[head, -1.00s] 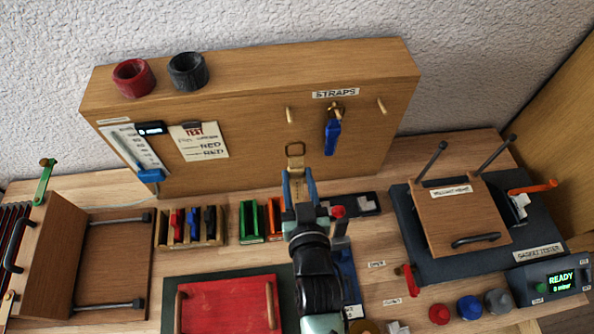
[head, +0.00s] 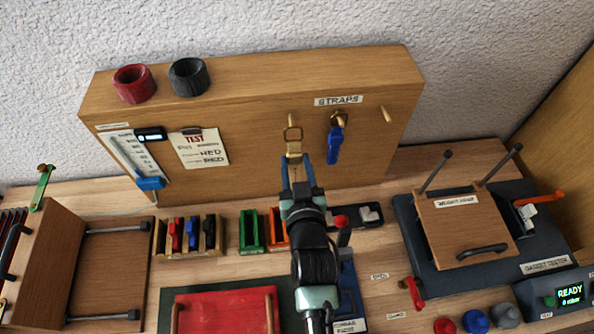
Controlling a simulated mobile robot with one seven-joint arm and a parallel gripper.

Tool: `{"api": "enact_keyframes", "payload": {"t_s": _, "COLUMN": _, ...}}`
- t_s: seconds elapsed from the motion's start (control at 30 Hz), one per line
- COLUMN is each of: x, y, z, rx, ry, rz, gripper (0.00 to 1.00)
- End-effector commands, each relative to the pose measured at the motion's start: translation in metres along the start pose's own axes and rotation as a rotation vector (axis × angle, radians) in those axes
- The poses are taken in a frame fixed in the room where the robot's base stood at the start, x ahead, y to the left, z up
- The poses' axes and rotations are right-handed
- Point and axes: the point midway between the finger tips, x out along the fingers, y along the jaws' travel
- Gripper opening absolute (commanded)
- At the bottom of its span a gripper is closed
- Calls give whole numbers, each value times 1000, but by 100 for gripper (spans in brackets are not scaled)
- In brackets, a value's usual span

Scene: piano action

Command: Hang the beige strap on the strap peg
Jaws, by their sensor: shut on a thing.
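The beige strap (head: 294,150) hangs in my gripper (head: 297,176), which is shut on its lower part, and its metal ring (head: 293,134) points up. The ring is in front of the wooden panel (head: 255,150), just under the left strap peg (head: 293,118). Whether the ring touches the peg I cannot tell. A blue strap (head: 335,143) hangs by its ring from the middle peg under the STRAPS label (head: 338,100). The right peg (head: 386,114) is bare. The lower end of the beige strap is hidden by my gripper.
A red ring (head: 134,84) and a black ring (head: 188,77) stand on the panel's top. A gauge (head: 137,160) and a test card (head: 203,149) are on its left. Coloured blocks in racks (head: 190,235) and a red board (head: 225,313) lie below. A gadget tester (head: 470,235) stands right.

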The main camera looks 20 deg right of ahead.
Motion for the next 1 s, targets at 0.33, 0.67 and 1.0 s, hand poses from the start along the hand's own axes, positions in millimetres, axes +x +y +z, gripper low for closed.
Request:
{"api": "enact_keyframes", "payload": {"t_s": 0.33, "x": 22, "y": 0, "z": -3, "rx": 0, "ry": 2, "rz": 0, "gripper": 0}}
{"api": "enact_keyframes", "payload": {"t_s": 0.67, "x": 35, "y": 0, "z": 3, "rx": 0, "ry": 1, "rz": 0, "gripper": 0}}
{"api": "enact_keyframes", "payload": {"t_s": 1.0, "x": 37, "y": 0, "z": 3, "rx": 0, "ry": 1, "rz": 0, "gripper": 0}}
